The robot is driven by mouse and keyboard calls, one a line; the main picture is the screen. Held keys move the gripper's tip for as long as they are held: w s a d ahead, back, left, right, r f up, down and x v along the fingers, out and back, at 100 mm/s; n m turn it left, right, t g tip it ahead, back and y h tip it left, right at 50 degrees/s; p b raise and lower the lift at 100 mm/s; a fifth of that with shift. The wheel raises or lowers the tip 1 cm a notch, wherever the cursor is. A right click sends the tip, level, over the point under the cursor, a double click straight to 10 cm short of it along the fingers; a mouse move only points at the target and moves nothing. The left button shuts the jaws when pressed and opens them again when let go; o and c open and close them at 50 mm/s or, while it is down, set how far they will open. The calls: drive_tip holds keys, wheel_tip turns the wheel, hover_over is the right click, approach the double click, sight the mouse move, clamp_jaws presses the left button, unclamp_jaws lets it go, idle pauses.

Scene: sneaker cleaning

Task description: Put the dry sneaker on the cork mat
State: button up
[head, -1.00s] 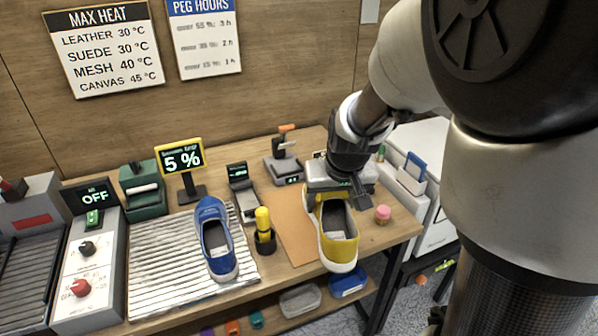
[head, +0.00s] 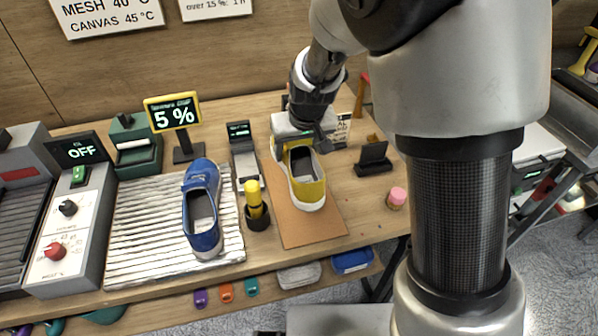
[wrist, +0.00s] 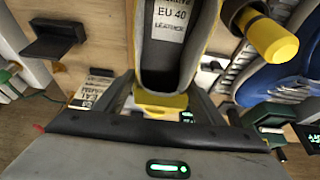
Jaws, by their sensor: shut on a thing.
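A yellow sneaker (head: 308,190) with a white sole is over the cork mat (head: 318,229), toe toward the front. My gripper (head: 291,147) is shut on its heel end; the wrist view shows the fingers (wrist: 162,102) on either side of the yellow heel. The insole label reads EU 40. I cannot tell whether the sole touches the mat. The sneaker hides part of the mat. A blue sneaker (head: 203,213) rests on the ribbed light tray (head: 140,234) to the left, under a display (head: 173,114) reading 5 %.
A yellow-topped brush or bottle in a dark holder (head: 257,218) stands just left of the mat. A pink-topped jar (head: 397,197) and a small black stand (head: 373,159) are to the right. A control box (head: 69,230) reading OFF is far left. The mat's front part is bare.

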sight(299, 166)
drive_tip(key=shift+f+b, duration=0.55)
drive_tip(key=shift+f, duration=2.75)
drive_tip(key=shift+f, duration=0.1)
drive_tip(key=shift+f, duration=0.15)
drive_tip(key=o, duration=1.3)
drive_tip(key=shift+o, duration=0.2)
drive_tip(key=shift+r, duration=0.2)
